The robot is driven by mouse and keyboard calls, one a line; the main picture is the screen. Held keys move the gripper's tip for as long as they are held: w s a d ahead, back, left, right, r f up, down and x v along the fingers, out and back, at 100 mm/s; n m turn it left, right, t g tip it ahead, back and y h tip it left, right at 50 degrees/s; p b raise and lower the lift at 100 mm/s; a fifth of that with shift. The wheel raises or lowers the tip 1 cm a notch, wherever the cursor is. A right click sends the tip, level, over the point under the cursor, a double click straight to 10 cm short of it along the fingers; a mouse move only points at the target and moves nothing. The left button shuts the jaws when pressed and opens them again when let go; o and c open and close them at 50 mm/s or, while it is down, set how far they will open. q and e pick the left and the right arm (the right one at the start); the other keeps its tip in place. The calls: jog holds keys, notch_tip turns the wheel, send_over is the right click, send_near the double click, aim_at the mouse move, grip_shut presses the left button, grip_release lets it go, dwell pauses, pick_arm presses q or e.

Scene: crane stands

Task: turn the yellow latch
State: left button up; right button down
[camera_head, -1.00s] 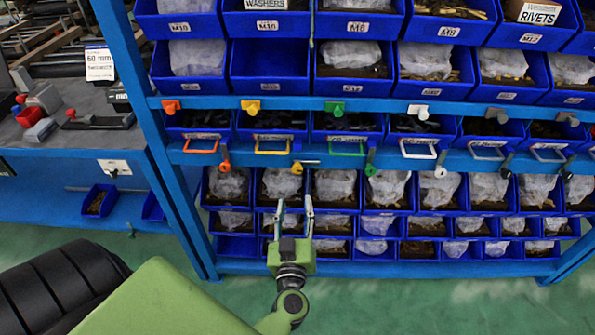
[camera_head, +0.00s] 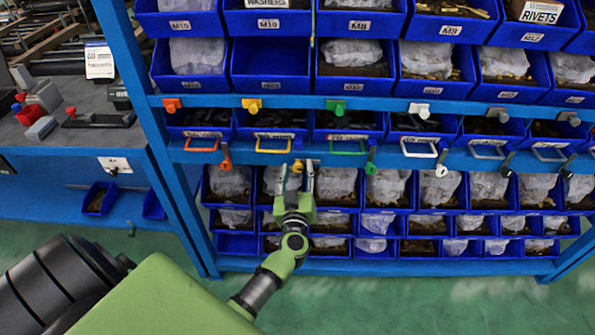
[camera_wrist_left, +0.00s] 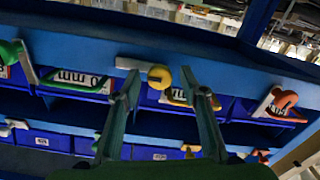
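The lower yellow latch (camera_head: 297,166) is on the blue shelf beam, below the yellow drawer handle (camera_head: 273,147). In the left wrist view its round yellow knob (camera_wrist_left: 159,77) has a grey bar pointing sideways to the left. My left gripper (camera_head: 296,170) is open, with one finger on each side of this knob; it shows large in the left wrist view (camera_wrist_left: 163,80). The fingers look apart from the knob, but contact is hard to judge. Another yellow latch (camera_head: 251,105) is on the beam above. My right gripper is out of view.
Orange (camera_head: 225,158) and green (camera_head: 370,160) latches flank the lower yellow one. Blue bins (camera_head: 270,75) fill the rack above and below. A workbench (camera_head: 80,145) with tools stands at the left. Green floor is clear in front.

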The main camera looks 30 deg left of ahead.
pick_arm(q)
jog(key=shift+c, duration=0.3)
jog(key=c, duration=1)
jog(key=shift+c, duration=0.2)
jog(key=shift+n, duration=0.3)
jog(key=shift+n+p, duration=0.3)
jog(key=shift+n, duration=0.7)
jog(key=n, duration=0.3)
jog(key=shift+f+n, duration=0.1)
jog(key=shift+n, duration=0.2)
jog(key=n, duration=0.5)
jog(key=shift+f+b, duration=0.1)
jog(key=shift+b, duration=0.3)
jog(key=n+b, duration=0.1)
jog(key=n, duration=0.4)
jog(key=shift+n, duration=0.4)
